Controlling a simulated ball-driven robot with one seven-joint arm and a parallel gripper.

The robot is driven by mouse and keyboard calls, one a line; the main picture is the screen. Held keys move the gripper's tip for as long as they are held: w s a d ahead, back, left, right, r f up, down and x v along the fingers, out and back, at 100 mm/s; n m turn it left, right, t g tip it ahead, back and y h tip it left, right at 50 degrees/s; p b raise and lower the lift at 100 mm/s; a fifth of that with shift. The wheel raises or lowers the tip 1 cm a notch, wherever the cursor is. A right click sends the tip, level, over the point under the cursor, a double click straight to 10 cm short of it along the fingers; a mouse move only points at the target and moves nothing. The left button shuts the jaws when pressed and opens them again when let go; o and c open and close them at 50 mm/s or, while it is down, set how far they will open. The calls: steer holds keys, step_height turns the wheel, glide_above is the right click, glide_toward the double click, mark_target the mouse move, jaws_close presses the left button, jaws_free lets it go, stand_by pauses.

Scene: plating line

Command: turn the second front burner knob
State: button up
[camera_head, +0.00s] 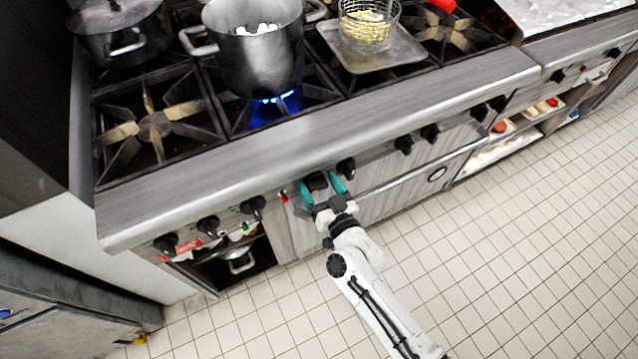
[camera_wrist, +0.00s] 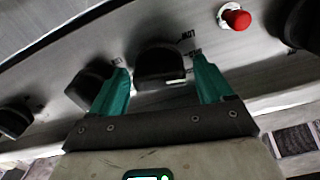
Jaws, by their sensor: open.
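A row of dark knobs runs along the front panel of the range. One black knob (camera_wrist: 160,62) sits between the two teal fingers of my gripper (camera_head: 321,185) in the wrist view. It also shows between the fingers in the head view (camera_head: 317,181). The fingers stand apart on either side of this knob; I cannot tell whether they touch it. A neighbouring knob (camera_head: 346,168) is just right of the gripper in the head view, and left of it in the wrist view (camera_wrist: 88,85). Another knob (camera_head: 253,207) is farther left in the head view.
A red button (camera_wrist: 235,17) is on the panel near the gripper. A steel pot (camera_head: 255,55) stands over a lit blue flame. A wire basket (camera_head: 368,25) of yellow food stands on a tray (camera_head: 392,60). The tiled floor (camera_head: 500,230) in front is clear.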

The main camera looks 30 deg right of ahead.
steer(key=shift+w, duration=0.1)
steer(key=c, duration=1)
steer(key=shift+d+m+b, duration=0.15)
steer(key=shift+m+b, duration=0.35)
steer(key=shift+m, duration=2.8)
steer(key=shift+f, duration=0.1)
steer(key=o, duration=1)
